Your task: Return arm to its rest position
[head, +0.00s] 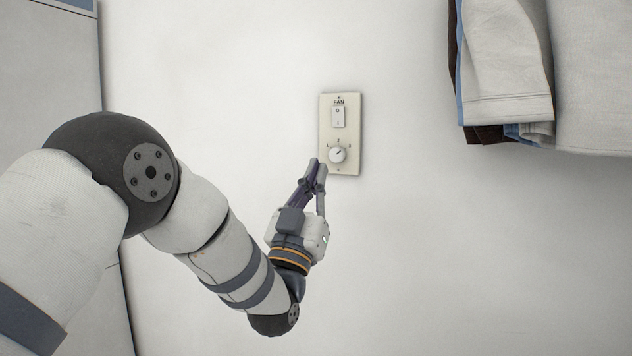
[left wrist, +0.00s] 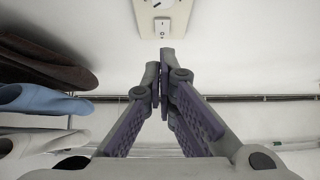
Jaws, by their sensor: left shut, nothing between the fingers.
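My left gripper (head: 317,170) is shut and empty, its fingertips just below and left of the knob on the wall plate in the head view. It also shows shut in the left wrist view (left wrist: 160,75), fingertips together and pointing at the wall. The cream FAN wall plate (head: 325,125) carries a rocker switch (head: 338,117) above a round knob (head: 337,154). In the left wrist view the plate (left wrist: 174,25) is at the top, beyond the fingertips. I cannot tell whether the fingertips touch the plate. My right gripper is not in view.
Hanging clothes (head: 510,70) are at the upper right in the head view, and hanging clothes (left wrist: 45,100) show at the left in the left wrist view. A grey panel or cabinet (head: 50,60) stands at the left. The white wall (head: 480,250) right of the gripper is clear.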

